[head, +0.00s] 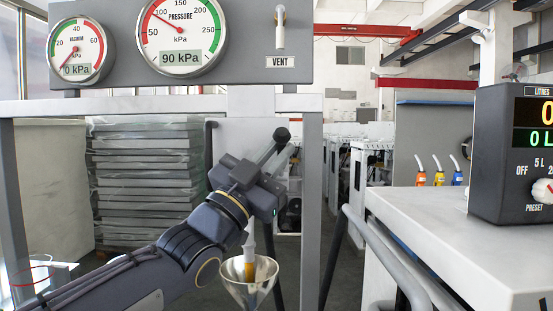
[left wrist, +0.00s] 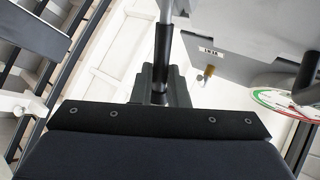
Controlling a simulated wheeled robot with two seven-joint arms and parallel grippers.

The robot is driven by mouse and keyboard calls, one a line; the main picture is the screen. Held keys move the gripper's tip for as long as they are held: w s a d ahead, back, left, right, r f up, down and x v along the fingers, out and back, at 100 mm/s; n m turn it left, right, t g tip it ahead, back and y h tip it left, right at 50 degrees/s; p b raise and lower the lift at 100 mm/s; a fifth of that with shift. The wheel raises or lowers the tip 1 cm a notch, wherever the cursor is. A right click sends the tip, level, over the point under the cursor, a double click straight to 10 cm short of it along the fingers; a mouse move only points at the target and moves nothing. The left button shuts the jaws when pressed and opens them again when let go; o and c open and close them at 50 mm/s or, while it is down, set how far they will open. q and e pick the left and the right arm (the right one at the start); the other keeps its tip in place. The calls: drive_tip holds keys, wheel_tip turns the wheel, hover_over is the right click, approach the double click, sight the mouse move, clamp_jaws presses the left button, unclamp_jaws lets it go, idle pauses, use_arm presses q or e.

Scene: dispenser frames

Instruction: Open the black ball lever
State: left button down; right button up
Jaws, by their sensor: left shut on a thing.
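The lower part of the lever is hidden behind my gripper. My right gripper is in neither view.
A metal funnel (head: 249,282) hangs below my left gripper under a pale spout (head: 249,237). The gauge panel (head: 235,70) is above, its pressure dial at 90 kPa. A grey counter (head: 470,235) with a black display box (head: 500,150) stands at right.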

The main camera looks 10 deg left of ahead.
use_arm(q)
drive_tip(key=shift+f, duration=0.1)
drive_tip(key=c, duration=1.4)
unclamp_jaws()
drive_tip(key=b+v, duration=0.1)
drive_tip(key=v, duration=0.6)
drive_tip(key=shift+s+a+f, duration=0.2)
drive_tip(key=shift+s, duration=0.1)
